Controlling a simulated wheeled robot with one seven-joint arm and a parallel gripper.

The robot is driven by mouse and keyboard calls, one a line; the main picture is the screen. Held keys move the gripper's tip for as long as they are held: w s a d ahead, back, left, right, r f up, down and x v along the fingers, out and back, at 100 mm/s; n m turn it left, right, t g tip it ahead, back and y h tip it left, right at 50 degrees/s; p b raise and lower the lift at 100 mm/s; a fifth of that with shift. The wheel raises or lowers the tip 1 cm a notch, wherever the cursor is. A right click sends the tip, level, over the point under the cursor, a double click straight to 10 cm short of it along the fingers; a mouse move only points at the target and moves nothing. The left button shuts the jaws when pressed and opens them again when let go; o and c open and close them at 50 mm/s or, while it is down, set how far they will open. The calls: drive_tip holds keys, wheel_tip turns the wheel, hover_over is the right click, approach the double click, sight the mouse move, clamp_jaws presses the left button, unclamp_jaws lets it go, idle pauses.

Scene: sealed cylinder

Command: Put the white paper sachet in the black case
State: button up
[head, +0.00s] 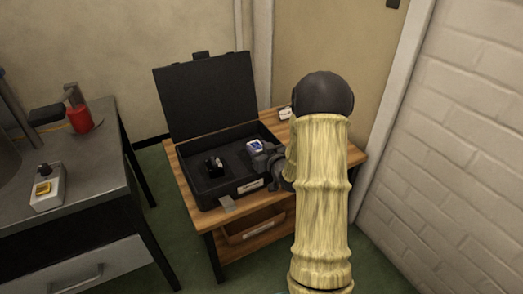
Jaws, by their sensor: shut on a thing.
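The black case (233,190) stands open on a small wooden table, its lid (205,95) raised at the back. My gripper (257,152) is over the right part of the case, reaching in from the right. It is shut on a small white thing with a blue patch, which I take to be the white paper sachet (254,146). The sachet is at the fingertips, above the case's dark inside. Whether it touches the case floor cannot be told. My arm hides the area right of the case, and the fingers are small and partly hidden.
A small black item with a light mark (213,166) sits in the case's left part. A small white item (285,114) lies on the wooden table (270,229) behind my arm. At left, a grey bench (95,170) holds a red container (80,120) and a switch box (47,188).

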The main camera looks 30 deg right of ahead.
drive_tip(key=shift+a, duration=0.1)
drive_tip(key=shift+d+f+b, duration=0.2)
drive_tip(key=shift+f+b, duration=0.15)
drive_tip(key=shift+f, duration=0.2)
drive_tip(key=o, duration=0.9)
drive_tip(key=shift+w, duration=0.1)
drive_tip(key=shift+o, duration=0.2)
drive_tip(key=shift+d+f, duration=0.15)
drive_tip(key=shift+d, duration=0.05)
drive_tip(key=shift+a+r, duration=0.1)
drive_tip(key=shift+r, duration=0.25)
drive_tip(key=s+r+p, duration=0.3)
drive_tip(key=s+p, duration=0.1)
drive_tip(key=s, duration=0.7)
drive_tip(key=shift+s, duration=0.4)
